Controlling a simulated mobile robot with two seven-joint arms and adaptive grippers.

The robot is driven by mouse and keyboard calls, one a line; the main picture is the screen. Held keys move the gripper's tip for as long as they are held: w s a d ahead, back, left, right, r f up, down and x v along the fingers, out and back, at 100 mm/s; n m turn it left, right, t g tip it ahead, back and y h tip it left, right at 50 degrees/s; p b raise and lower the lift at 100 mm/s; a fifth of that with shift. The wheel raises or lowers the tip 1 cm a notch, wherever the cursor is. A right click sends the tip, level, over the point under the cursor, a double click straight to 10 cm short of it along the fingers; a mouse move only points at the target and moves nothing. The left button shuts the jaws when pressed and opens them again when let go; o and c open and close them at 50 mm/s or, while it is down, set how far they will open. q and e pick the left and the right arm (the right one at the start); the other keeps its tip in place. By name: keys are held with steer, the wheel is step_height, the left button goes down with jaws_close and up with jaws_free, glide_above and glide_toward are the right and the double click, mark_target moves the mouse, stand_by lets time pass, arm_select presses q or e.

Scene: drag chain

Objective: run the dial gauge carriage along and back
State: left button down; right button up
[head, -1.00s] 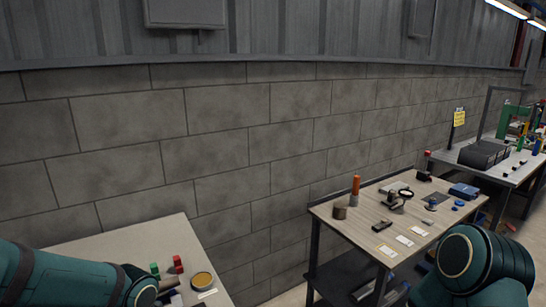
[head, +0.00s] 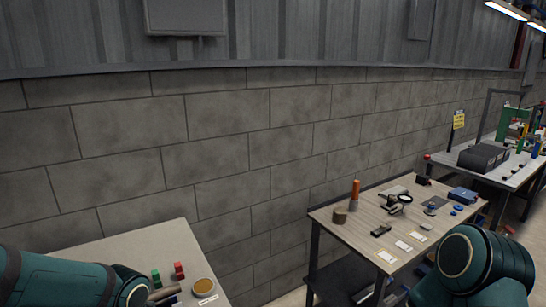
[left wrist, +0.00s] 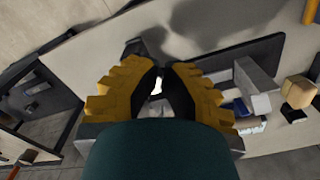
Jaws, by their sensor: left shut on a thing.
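My left arm comes in at the lower left of the head view, over a pale bench (head: 150,243); its gripper is below the picture there. In the left wrist view my left gripper (left wrist: 158,78) has yellow stepped fingers with dark inner faces, drawn together at the tips. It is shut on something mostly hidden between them. A dark part (left wrist: 140,48) shows just beyond the tips, and I cannot tell whether it is the dial gauge carriage. A long dark bar (left wrist: 245,52) runs to the right behind the fingers. My right gripper is out of view.
On the pale bench are a green block (head: 156,278), a red block (head: 179,270) and a round tan-topped piece (head: 204,286). A second table (head: 345,228) on the right holds an orange-topped cylinder (head: 355,190) and several small parts. A block wall stands behind.

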arm_select(q)
step_height(320, 180, up, 5)
steer(key=p, duration=0.3)
steer(key=shift+f, duration=0.1)
stand_by(0.3)
